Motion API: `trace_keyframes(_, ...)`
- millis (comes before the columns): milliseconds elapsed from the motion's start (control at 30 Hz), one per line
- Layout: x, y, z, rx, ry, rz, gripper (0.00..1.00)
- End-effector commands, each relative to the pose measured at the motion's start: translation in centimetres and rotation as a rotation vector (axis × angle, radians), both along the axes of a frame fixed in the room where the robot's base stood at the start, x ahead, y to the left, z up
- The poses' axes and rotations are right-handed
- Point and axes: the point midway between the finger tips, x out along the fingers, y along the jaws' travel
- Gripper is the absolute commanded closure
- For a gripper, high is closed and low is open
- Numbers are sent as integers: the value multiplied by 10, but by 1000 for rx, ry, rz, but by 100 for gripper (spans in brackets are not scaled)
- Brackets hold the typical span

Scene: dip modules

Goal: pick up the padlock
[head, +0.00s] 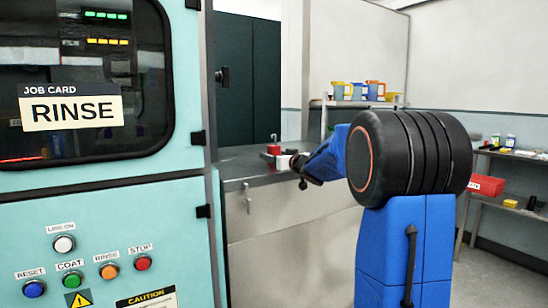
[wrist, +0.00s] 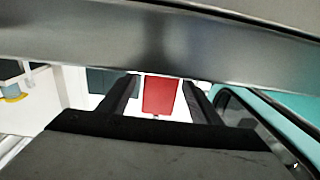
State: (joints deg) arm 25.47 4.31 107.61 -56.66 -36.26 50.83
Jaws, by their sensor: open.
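A small red body (head: 273,149), which looks like the padlock, sits on the grey metal bench near its front. In the wrist view, a red block face (wrist: 160,95), seemingly the same thing, shows between the two dark fingers of my gripper (wrist: 160,88). The fingers are apart, with a gap on each side of the red face. In the head view my gripper (head: 302,169) is at the bench's front edge, just right of the red body. Whether the fingertips reach around it cannot be told.
The grey bench (head: 240,163) fills the upper part of the wrist view, which looks upside down. A teal machine cabinet (head: 185,200) stands close on the left. A small metal fitting (head: 248,197) hangs on the bench front. Several mugs (head: 357,91) stand on a shelf behind.

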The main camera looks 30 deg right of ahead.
Motion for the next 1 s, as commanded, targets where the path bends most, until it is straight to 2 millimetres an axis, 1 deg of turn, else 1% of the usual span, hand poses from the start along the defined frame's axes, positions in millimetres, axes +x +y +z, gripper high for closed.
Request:
trace_keyframes(67,0,0,0,0,0,0,42)
trace_keyframes(167,0,0,0,0,0,0,64)
trace_keyframes(200,0,0,0,0,0,0,73)
trace_keyframes(267,0,0,0,0,0,0,88)
trace_keyframes(300,0,0,0,0,0,0,90)
trace_keyframes(533,0,0,1,-1,0,0,90)
trace_keyframes(667,0,0,10,-3,-1,1,90)
trace_keyframes(767,0,0,24,-3,-2,0,90)
trace_keyframes(1000,0,0,69,-4,-3,1,90)
